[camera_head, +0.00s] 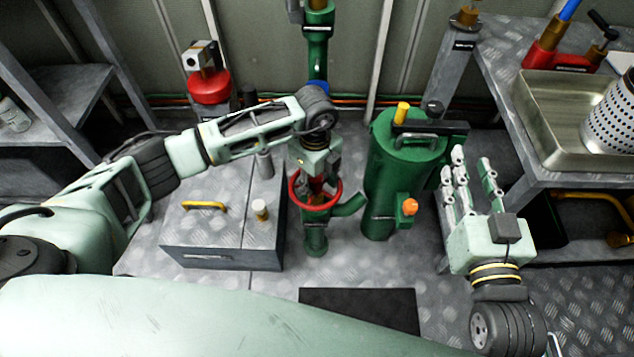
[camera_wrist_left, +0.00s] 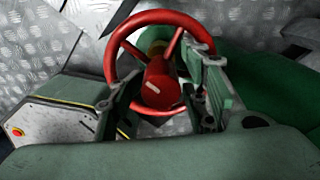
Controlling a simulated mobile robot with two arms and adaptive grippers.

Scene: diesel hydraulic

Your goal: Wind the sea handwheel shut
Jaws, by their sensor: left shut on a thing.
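A red handwheel (camera_head: 331,202) sits on a green valve body (camera_head: 316,238) in the middle of the head view. My left gripper (camera_head: 318,178) reaches down over it from above and is shut on it. In the left wrist view the red handwheel (camera_wrist_left: 128,40) shows its rim, spokes and a central hub with a pale mark. The fingers of my left gripper (camera_wrist_left: 160,90) stand on both sides of the hub, inside or across the rim. My right gripper (camera_head: 468,175) is open and empty, to the right of the green cylinder. No label naming the wheel is readable.
A tall green cylinder (camera_head: 388,185) with yellow and orange caps stands right of the wheel. A grey box (camera_head: 222,235) with a yellow handle is left. Another red wheel (camera_head: 209,90) is behind. A bench (camera_head: 510,110) with a metal tray (camera_head: 548,150) is at right.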

